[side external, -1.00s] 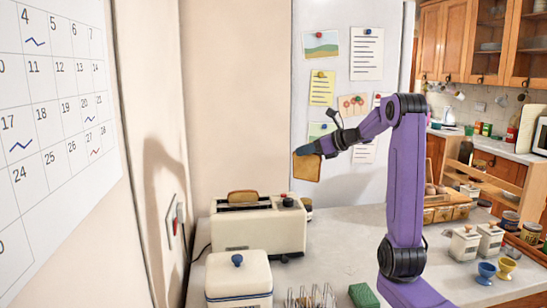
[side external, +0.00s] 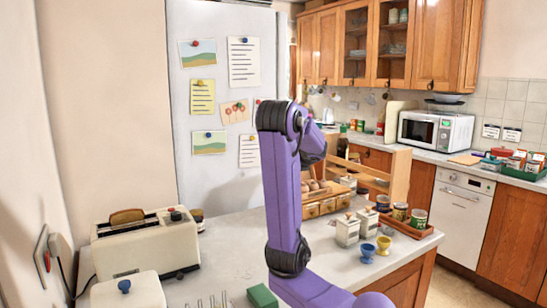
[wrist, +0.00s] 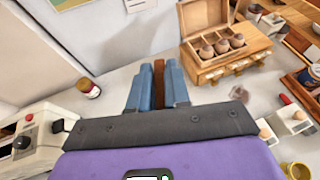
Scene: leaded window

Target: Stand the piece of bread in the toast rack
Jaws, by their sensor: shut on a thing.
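My gripper (wrist: 158,68) shows in the wrist view with its blue fingers closed on the piece of bread (wrist: 158,76), seen edge-on as a narrow brown strip. In the side view the gripper and this bread are hidden behind my purple arm. The toast rack (side external: 212,301) shows only as the tips of its wires at the bottom edge of the side view. It is not visible in the wrist view. Another slice of bread (side external: 127,216) sits in a slot of the cream toaster (side external: 147,244).
A lidded cream canister (side external: 127,290) stands in front of the toaster, and a green block (side external: 262,296) lies right of the rack. A wooden egg box (wrist: 222,53), a dark jar (wrist: 88,87), white pots (side external: 347,230) and egg cups (side external: 367,250) stand on the counter.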

